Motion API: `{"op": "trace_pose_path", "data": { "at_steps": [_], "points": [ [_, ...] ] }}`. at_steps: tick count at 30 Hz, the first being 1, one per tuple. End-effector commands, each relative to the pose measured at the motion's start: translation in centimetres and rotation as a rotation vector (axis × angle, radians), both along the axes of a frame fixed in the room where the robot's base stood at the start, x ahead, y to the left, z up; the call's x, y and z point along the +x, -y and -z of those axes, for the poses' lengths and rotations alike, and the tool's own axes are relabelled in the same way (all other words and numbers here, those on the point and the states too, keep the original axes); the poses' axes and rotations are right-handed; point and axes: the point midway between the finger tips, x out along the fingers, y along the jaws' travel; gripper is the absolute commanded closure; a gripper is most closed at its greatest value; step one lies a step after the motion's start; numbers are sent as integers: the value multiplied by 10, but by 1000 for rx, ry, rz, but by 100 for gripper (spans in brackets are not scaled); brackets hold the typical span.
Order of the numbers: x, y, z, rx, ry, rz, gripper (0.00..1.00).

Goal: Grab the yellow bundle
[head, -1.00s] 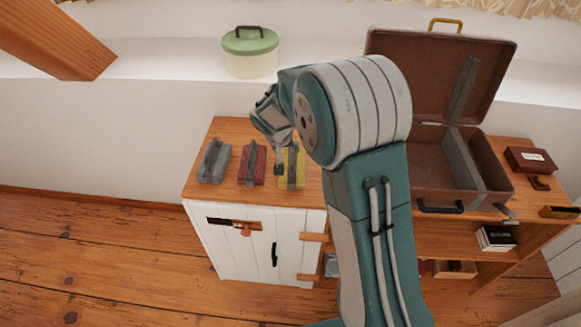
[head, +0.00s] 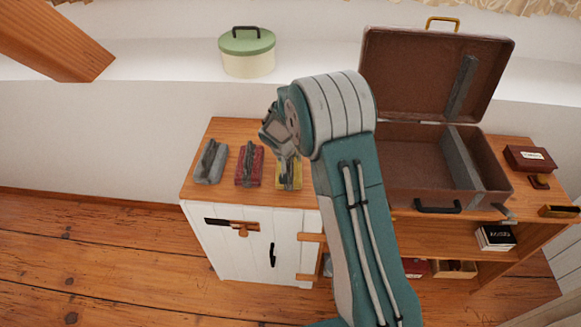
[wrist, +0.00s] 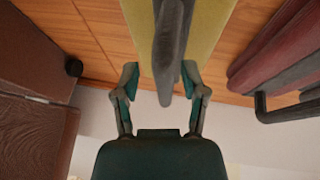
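The yellow bundle (head: 289,176) lies on the wooden cabinet top, at the right of a row of three, partly hidden by my arm. It has a grey raised grip along its top. In the wrist view the yellow bundle (wrist: 210,20) fills the upper middle, with its grey grip (wrist: 171,50) pointing toward my palm. My gripper (wrist: 161,78) is open, its two fingers on either side of the grip, with a visible gap on the left. The right finger is close to the grip; I cannot tell whether it touches. In the head view my gripper is mostly hidden just above the bundle.
A red bundle (head: 249,166) and a grey bundle (head: 211,161) lie left of the yellow one. An open brown suitcase (head: 405,185) stands to the right. A green-lidded tin (head: 247,58) is on the ledge behind. A small box (head: 530,159) sits far right.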

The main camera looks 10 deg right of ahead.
Motion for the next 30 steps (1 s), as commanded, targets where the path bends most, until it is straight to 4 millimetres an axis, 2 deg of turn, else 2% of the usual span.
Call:
{"op": "trace_pose_path", "data": {
  "at_steps": [1, 2, 3, 14, 19, 24, 30],
  "points": [
    [0, 0, 0, 0, 0, 0, 79],
    [0, 0, 0, 0, 0, 0, 92],
    [0, 0, 0, 0, 0, 0, 100],
    [0, 1, 0, 1, -1, 1, 100],
    [0, 0, -8, 1, 2, 3, 100],
    [1, 0, -33, 0, 5, 2, 100],
    [-30, 7, -69, 0, 5, 3, 100]
  ]
}}
